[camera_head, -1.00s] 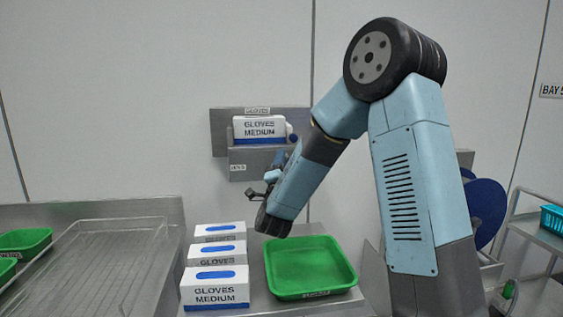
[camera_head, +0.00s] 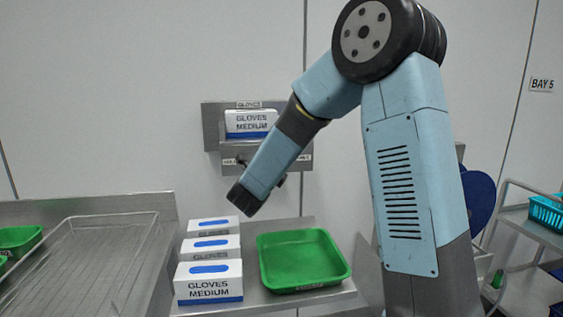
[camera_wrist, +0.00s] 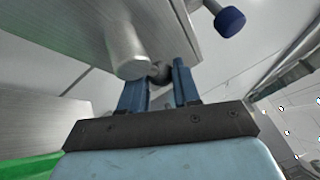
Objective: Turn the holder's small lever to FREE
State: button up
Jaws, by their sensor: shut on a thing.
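The grey metal holder (camera_head: 211,128) is fixed to the wall and has a white glove box (camera_head: 250,122) in it. Small labels show on its lower front, too small to read surely. In the wrist view the holder (camera_wrist: 75,22) is overhead, with a metal cylinder (camera_wrist: 124,48) and a blue knob (camera_wrist: 230,20) standing out. My gripper (camera_wrist: 158,80) has its two blue fingers either side of the small lever's dark round end (camera_wrist: 160,71), shut on it. The lever is partly hidden by the fingers and cylinder. In the head view my forearm hides the gripper.
Several glove boxes (camera_head: 209,283) stand in a row below the holder, beside an empty green tray (camera_head: 303,286). A wire-mesh metal tray (camera_head: 85,262) is at left. A cart with a teal basket (camera_head: 546,214) is at far right.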

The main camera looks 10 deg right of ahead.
jog(key=shift+w+m+g, duration=0.15)
jog(key=shift+m+g, duration=0.35)
jog(key=shift+m, duration=0.4)
jog(key=shift+f+y, duration=0.1)
jog(key=shift+y, duration=0.2)
jog(key=o, duration=1)
jog(key=shift+f, duration=0.15)
jog(key=shift+o, duration=0.2)
jog(key=v, duration=1.3)
jog(key=shift+s+a, duration=0.3)
